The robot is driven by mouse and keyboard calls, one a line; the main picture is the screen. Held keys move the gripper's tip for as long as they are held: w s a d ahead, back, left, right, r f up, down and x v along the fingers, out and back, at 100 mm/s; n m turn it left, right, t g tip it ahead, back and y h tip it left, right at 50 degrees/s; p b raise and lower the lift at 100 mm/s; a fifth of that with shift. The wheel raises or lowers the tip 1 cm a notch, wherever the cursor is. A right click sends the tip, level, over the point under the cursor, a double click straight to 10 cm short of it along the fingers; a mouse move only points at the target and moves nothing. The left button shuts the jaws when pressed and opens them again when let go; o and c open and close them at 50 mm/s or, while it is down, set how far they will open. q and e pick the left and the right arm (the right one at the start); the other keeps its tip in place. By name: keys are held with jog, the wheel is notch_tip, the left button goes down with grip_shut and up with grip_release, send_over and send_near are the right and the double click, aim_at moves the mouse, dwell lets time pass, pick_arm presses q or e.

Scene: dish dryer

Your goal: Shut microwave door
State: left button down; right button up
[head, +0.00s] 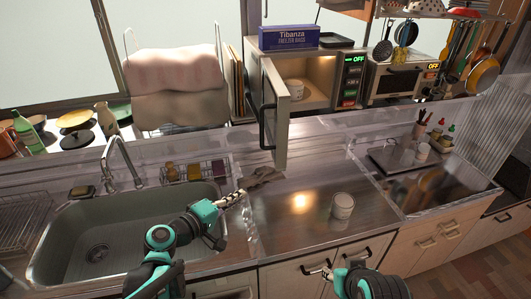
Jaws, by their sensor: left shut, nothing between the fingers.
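The microwave (323,78) stands on the raised shelf behind the counter. Its door (279,112) hangs open on the left side, swung out toward me, with a dark handle (267,122). My right gripper (316,269) is at the bottom, in front of the cabinet fronts. It is small and partly masked by its own arm, so its opening is unclear.
A freezer-bag box (289,37) lies on the microwave. A toaster oven (401,82) stands to its right. The sink (75,248) and faucet (122,150) are at left.

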pick_arm(q)
jog(key=w+a+r+n+t+h, duration=0.1)
jog(key=w+a+r+n+t, duration=0.1)
jog(key=w+r+n, duration=0.1)
jog(key=x, duration=0.4)
jog(key=d+b+x, duration=0.1)
jog(key=x, duration=0.3)
jog(key=s+b+x, duration=0.1)
jog(key=x, duration=0.3)
jog(key=shift+d+r, duration=0.2)
jog(key=shift+d, duration=0.25)
jog(key=shift+w+d+r+b, duration=0.1)
jog(key=shift+w+d+b, duration=0.05)
jog(key=shift+d+b, duration=0.2)
jog(key=shift+d, duration=0.15)
